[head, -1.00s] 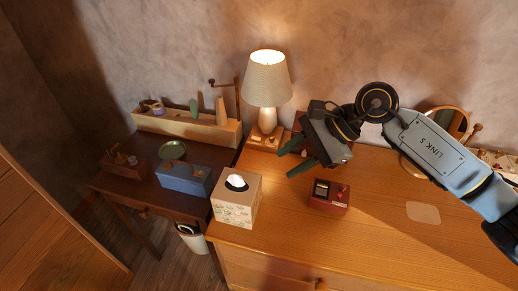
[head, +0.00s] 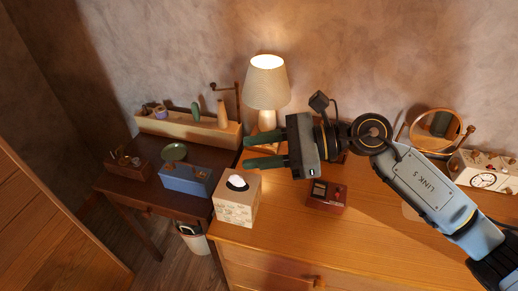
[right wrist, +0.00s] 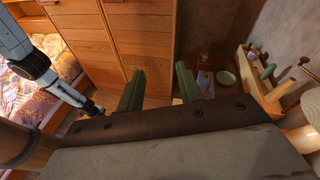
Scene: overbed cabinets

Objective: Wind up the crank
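A thin dark crank (head: 223,88) with a round knob at its left end stands on an upright post at the right end of a long wooden box (head: 190,127). It also shows at the right of the right wrist view (right wrist: 306,64). My right gripper (head: 246,151) is open and empty, in front of the lamp. Its two green fingers point left, below and right of the crank and apart from it. In the right wrist view the gap between the fingers (right wrist: 159,76) is empty.
A lit lamp (head: 266,85) stands right behind my right gripper. A tissue box (head: 236,206) and a red box (head: 327,196) are on the dresser. A blue box (head: 187,181) and green dish (head: 173,152) are on the dark desk. A round mirror (head: 437,126) stands right.

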